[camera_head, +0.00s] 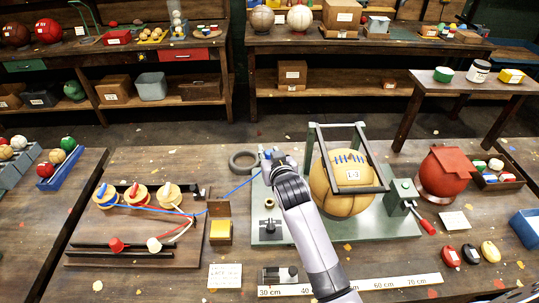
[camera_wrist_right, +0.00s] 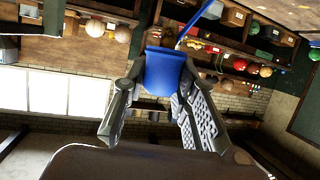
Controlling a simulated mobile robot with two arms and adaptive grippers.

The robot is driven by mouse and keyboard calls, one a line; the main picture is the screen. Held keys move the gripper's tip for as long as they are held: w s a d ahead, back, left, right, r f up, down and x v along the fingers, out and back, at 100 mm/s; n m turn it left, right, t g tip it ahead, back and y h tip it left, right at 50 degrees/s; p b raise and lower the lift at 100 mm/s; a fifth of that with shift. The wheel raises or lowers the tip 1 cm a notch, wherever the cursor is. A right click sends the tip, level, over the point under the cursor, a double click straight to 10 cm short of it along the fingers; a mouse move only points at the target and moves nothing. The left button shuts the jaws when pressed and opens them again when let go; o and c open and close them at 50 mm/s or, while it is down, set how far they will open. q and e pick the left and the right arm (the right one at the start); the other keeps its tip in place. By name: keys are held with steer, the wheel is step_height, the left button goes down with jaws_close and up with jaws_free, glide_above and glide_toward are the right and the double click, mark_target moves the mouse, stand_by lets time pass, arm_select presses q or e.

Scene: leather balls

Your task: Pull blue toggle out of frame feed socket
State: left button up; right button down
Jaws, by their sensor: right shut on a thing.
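My right gripper (camera_head: 268,156) is behind the left part of the green frame base (camera_head: 390,228), raised beside the metal frame (camera_head: 312,140). In the right wrist view my right gripper (camera_wrist_right: 162,76) is shut on the blue toggle (camera_wrist_right: 165,72), with a finger on each side. A blue cord (camera_wrist_right: 196,18) runs up from the toggle. In the head view the blue cord (camera_head: 236,188) stretches from the cord board (camera_head: 130,225) to the gripper. My gripper hides most of the toggle there. I cannot tell which fitting is the feed socket. My left gripper is not in view.
A tan ball (camera_head: 345,195) sits inside the frame, close to my right arm. A grey ring (camera_head: 243,161) lies just left of the gripper. A clamp with a red handle (camera_head: 425,224) is on the right. A red toggle (camera_head: 116,245) and white toggle (camera_head: 153,245) are on the cord board.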

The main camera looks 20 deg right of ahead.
steer(key=shift+f, duration=0.6)
step_height(320, 180, down, 12)
steer(key=b, duration=0.8)
stand_by(1.9)
